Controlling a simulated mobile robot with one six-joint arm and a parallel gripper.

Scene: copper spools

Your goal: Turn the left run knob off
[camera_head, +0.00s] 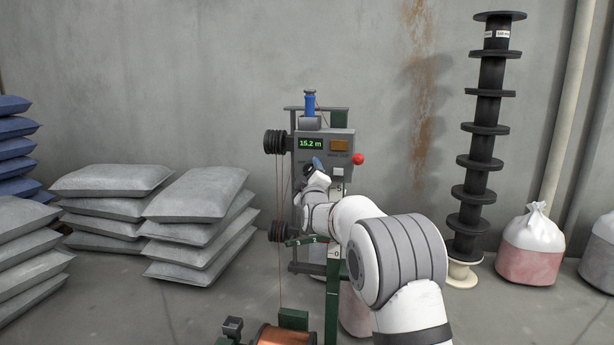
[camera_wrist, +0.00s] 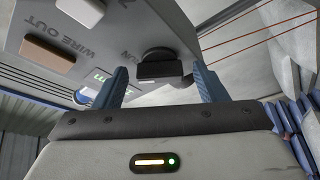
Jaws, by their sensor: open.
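The run knob (camera_wrist: 160,68) is a black knob with a pale mark on its front edge, beside the RUN lettering on the grey control panel (camera_wrist: 120,38). In the wrist view my gripper (camera_wrist: 159,72) is open, with one blue finger on each side of the knob and a gap showing on both sides. I cannot tell whether the fingertips reach past the knob's face. In the head view my gripper (camera_head: 312,168) is at the left part of the panel (camera_head: 345,145), covering the knob there.
The panel also carries a green display (camera_head: 311,143) reading 15.2 m, an amber part (camera_head: 339,145), a red button (camera_head: 358,159) and a white button (camera_head: 338,171). Copper wires run down left of the panel (camera_head: 280,190). Grey sacks (camera_head: 195,195) lie left; black spools (camera_head: 483,130) are stacked right.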

